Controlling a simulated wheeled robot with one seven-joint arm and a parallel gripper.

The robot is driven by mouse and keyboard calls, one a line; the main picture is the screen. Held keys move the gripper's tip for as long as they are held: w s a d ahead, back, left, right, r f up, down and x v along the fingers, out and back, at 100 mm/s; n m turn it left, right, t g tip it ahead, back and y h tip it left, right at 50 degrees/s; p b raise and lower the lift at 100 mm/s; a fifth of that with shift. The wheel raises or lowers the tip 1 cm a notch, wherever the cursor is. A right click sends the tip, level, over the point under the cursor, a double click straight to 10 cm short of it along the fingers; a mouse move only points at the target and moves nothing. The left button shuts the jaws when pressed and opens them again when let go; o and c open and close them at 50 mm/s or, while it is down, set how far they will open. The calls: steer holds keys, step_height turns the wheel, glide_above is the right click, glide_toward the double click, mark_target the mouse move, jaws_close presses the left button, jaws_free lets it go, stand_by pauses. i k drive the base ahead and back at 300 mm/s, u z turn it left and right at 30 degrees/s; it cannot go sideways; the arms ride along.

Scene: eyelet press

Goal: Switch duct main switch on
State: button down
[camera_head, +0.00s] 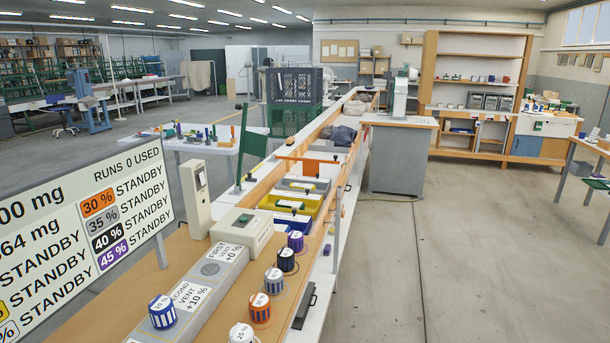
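No part carries a readable "duct main switch" label, so I cannot tell which one it is. An upright beige post (195,199) stands left of the bench and has a small dark-and-white switch-like part (200,179) near its top; its position cannot be read. A beige box (240,233) with a green part on its sloped top stands just right of the post. A grey duct strip (203,283) marked "FIRST VENT" and "SECOND VENT +10 %" runs toward me, with a blue-striped cap (162,311) on it. My gripper is not in view.
Striped caps, including a purple one (295,241) and an orange one (260,308), stand along the bench right of the duct. A large display board (80,235) reading "STANDBY" blocks the left front. Yellow and blue bins (290,205) lie behind. Floor at right is clear.

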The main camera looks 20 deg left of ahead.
mark_target(201, 177)
steer(key=z, duration=0.3)
steer(key=i, duration=2.2)
steer(key=u, duration=3.9)
steer(key=i, duration=0.5)
steer(key=z, duration=0.05)
